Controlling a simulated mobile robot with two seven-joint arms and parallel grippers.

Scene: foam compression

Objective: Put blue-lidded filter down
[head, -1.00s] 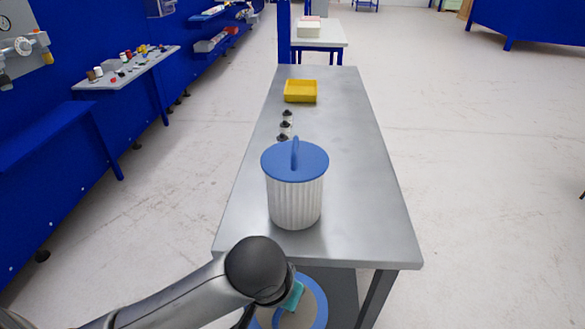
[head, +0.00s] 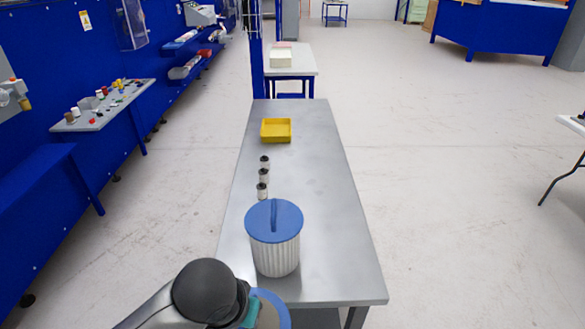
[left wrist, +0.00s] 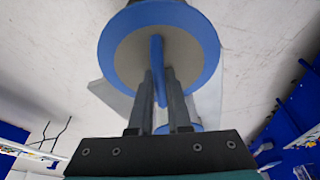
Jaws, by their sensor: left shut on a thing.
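A white ribbed filter with a blue lid and an upright blue handle (head: 275,252) stands upright on the near end of the metal table (head: 335,265). My left gripper (head: 250,313) is low at the near edge of the table, mostly cut off by the frame. In the left wrist view my left gripper (left wrist: 159,80) is shut on the thin blue handle of a round piece with a blue rim and grey centre (left wrist: 207,50). That held piece also shows in the head view (head: 274,309), in front of the table. What is under it is hidden. My right gripper is not in view.
Several small dark-capped cylinders (head: 263,176) stand in a row beyond the filter. A yellow tray (head: 276,139) sits farther back. The table's right half is clear. A blue wall bench (head: 35,175) stands at left.

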